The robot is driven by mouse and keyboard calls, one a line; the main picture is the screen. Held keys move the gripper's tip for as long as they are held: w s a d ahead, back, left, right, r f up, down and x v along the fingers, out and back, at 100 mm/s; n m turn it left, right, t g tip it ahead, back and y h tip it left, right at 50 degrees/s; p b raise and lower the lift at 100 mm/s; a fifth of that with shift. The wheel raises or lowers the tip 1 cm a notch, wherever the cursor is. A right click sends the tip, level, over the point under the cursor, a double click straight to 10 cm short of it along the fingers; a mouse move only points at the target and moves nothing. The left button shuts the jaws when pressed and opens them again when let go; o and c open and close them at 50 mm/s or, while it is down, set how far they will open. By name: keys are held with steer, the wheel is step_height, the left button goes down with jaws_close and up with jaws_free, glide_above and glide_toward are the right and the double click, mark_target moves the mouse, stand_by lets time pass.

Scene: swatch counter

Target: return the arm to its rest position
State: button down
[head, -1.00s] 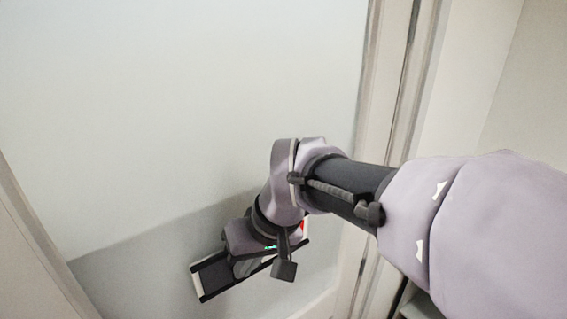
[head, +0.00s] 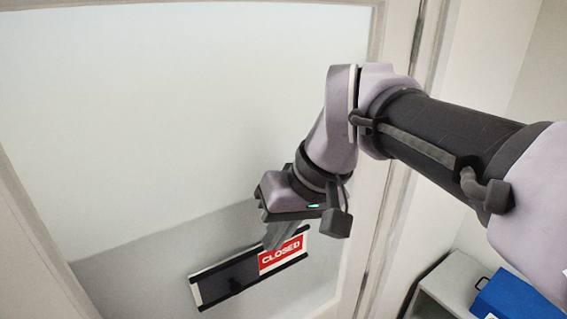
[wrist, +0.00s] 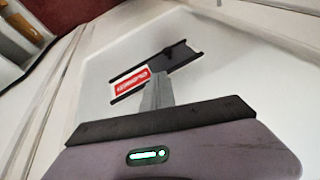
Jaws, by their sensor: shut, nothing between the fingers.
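My gripper (head: 272,240) hangs in front of the frosted door panel in the head view, its fingers together and empty. In the wrist view my gripper (wrist: 156,90) shows as a narrow shut pair of fingers. Behind it on the door is a sign holder (head: 228,277) with two dark rails and a dark area at its left. A red slider reading CLOSED (head: 281,255) fills its right part. The holder (wrist: 178,58) and the red panel (wrist: 131,86) also show in the wrist view. My arm reaches in from the right.
The door's frosted panel (head: 180,110) fills the left and middle, with its frame (head: 395,150) to the right. A blue box (head: 520,300) sits on a pale cabinet (head: 445,285) at the lower right. Shelves (wrist: 20,35) show at the upper left of the wrist view.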

steer(key=s+d+f+m+t+h+b, duration=0.1)
steer(key=s+d+f+m+b, duration=0.25)
steer(key=f+b, duration=0.9)
steer(key=s+d+f+m+t+b, duration=0.15)
steer(key=s+d+f+b, duration=0.25)
steer(key=f+b, duration=0.9)
steer(key=s+d+f+m+t+h+b, duration=0.1)
steer(key=s+d+f+m+b, duration=0.5)
steer(key=f, duration=1.2)
steer(key=w+a+r+n+g+y+p, duration=0.1)
steer(key=w+a+r+n+p, duration=0.35)
steer(key=r+p, duration=0.85)
steer(key=w+a+r+n+g+p, duration=0.1)
steer(key=w+a+r+n+p, duration=0.3)
steer(key=r+p, duration=0.85)
steer(key=w+a+r+n+g+y+p, duration=0.15)
steer(key=w+a+r+p, duration=0.4)
steer(key=r, duration=1.25)
steer(key=n+p, duration=0.1)
glide_toward(248, 276)
steer(key=s+f, duration=0.1)
steer(key=shift+h, duration=0.25)
steer(key=a+f, duration=0.1)
steer(key=s+a+f, duration=0.1)
steer(key=a+f, duration=0.1)
steer(key=shift+a+p, duration=0.1)
steer(key=shift+p, duration=0.25)
